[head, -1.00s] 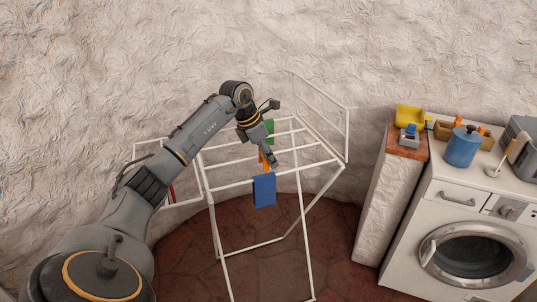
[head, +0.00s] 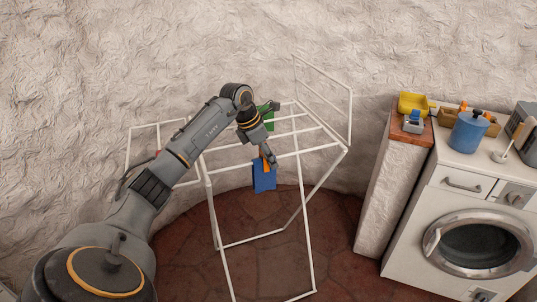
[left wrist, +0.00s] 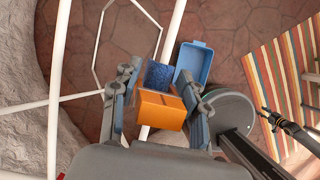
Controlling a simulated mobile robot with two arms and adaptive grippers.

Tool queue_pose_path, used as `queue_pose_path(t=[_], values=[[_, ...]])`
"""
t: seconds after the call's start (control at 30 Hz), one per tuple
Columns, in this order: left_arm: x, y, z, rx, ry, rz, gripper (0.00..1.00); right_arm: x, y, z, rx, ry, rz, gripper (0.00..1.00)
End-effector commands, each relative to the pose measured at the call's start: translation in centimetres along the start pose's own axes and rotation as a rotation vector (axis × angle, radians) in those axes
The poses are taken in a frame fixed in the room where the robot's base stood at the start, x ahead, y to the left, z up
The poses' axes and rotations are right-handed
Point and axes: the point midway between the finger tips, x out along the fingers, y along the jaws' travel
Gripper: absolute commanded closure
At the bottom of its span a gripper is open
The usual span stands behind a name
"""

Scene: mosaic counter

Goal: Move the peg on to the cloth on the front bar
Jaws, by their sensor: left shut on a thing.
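The blue cloth (head: 263,181) hangs over the front bar (head: 307,151) of the white drying rack. My left gripper (head: 267,159) is at the top of the cloth, shut on the orange peg (head: 266,167). In the left wrist view the peg (left wrist: 160,110) sits between the two fingers (left wrist: 157,100), at the bar and against the blue cloth (left wrist: 158,75). I cannot tell whether the peg's jaws straddle the cloth. My right gripper is not in view.
A green cloth (head: 268,119) hangs farther back on the rack, close to my wrist. A washing machine (head: 470,225) stands at the right. The left wrist view shows a blue bin (left wrist: 194,62) and a striped cloth (left wrist: 280,80) below.

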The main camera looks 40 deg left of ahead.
Motion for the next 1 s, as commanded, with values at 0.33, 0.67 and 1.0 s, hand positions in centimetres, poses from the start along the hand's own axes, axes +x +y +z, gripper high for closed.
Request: queue_pose_path(t=[0.33, 0.67, 1.0], values=[[0.6, 0.0, -0.2, 0.000, 0.001, 0.000, 0.75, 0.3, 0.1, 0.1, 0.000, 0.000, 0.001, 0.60], [0.6, 0.0, -0.2, 0.000, 0.000, 0.000, 0.29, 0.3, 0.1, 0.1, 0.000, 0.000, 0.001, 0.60], [-0.6, 0.1, -0.2, 0.000, -0.001, 0.004, 0.29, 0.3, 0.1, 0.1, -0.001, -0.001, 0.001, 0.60]])
